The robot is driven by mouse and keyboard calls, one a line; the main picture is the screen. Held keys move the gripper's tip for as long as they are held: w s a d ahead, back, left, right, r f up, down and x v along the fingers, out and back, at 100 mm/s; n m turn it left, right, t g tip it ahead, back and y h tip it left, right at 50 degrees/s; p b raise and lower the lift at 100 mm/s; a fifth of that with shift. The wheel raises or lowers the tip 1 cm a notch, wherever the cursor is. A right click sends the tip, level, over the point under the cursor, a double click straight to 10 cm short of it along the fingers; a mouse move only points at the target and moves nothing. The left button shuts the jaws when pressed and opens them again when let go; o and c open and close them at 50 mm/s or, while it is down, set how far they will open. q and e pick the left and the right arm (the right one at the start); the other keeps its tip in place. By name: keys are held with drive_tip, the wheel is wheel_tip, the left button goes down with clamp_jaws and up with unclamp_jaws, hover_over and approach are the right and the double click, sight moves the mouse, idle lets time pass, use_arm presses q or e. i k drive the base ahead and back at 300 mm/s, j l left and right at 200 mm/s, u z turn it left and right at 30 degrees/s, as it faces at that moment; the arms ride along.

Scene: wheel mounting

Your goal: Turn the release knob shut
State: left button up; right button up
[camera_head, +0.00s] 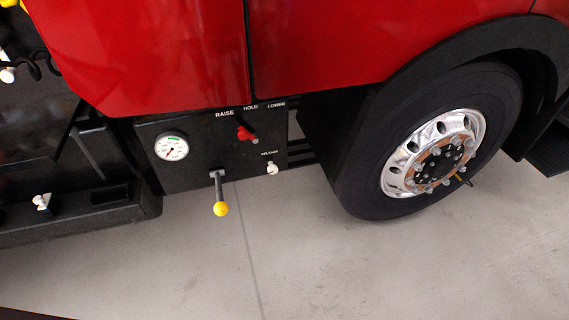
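The release knob (272,168) is a small pale knob at the lower right of a black control panel (195,150), just under the printed word RELEASE. How far it is turned cannot be told at this size. A red-handled lever (244,133) sits above it under the labels RAISE, HOLD and LOWER. A lever with a yellow ball end (220,208) hangs from the panel's lower edge. A round white gauge (171,147) is at the panel's left. Neither of my grippers shows in the head view.
The red truck body (370,40) overhangs the panel. A large wheel (437,150) with a chrome hub stands to the right of the panel. A black step or box (90,209) is at the left, with a small white fitting (42,202). The grey floor (300,260) in front is clear.

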sight(272, 169)
drive_tip(key=i+l, duration=0.15)
drive_tip(key=l, duration=0.2)
drive_tip(key=i+l, duration=0.15)
drive_tip(key=l, duration=0.15)
drive_tip(key=i+l+u, duration=0.1)
drive_tip(key=l, duration=0.25)
drive_tip(key=i+l, duration=0.2)
drive_tip(key=l, duration=0.15)
drive_tip(key=i+l+u, duration=0.1)
drive_tip(key=l, duration=0.2)
